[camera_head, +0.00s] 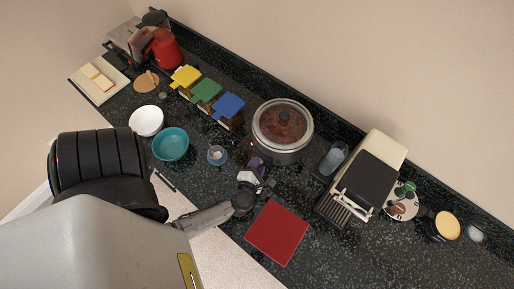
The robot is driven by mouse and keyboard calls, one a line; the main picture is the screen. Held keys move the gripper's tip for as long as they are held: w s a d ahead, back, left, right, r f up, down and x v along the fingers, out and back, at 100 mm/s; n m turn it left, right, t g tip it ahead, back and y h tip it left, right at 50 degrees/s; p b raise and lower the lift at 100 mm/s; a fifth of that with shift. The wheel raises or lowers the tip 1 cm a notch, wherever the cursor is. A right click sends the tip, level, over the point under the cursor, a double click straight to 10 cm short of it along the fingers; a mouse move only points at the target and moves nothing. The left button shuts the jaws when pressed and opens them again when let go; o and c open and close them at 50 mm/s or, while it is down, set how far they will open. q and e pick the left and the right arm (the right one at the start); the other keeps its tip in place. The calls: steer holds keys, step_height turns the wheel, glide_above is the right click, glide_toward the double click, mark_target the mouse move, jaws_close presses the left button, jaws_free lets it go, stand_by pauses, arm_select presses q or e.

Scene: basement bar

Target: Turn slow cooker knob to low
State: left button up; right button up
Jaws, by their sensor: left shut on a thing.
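The slow cooker (271,154) stands at the back of the dark counter. Its glass lid is on, with reddish-brown food showing through it. My left gripper (258,164) is at the front of the cooker, at its lower left side, and is shut on the knob. The gripper hides the knob, so its setting cannot be read. My right gripper is not in view.
A red square mat (277,233) lies in front of the cooker. A coffee machine (366,179) stands to the right. Yellow, green and blue-lidded containers (207,91) line the back.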

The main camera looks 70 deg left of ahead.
arm_select(q)
steer(key=shift+m+y, duration=0.3)
steer(key=shift+m, duration=0.1)
stand_by(0.4)
steer(key=o, duration=0.9)
steer(key=shift+d, duration=0.1)
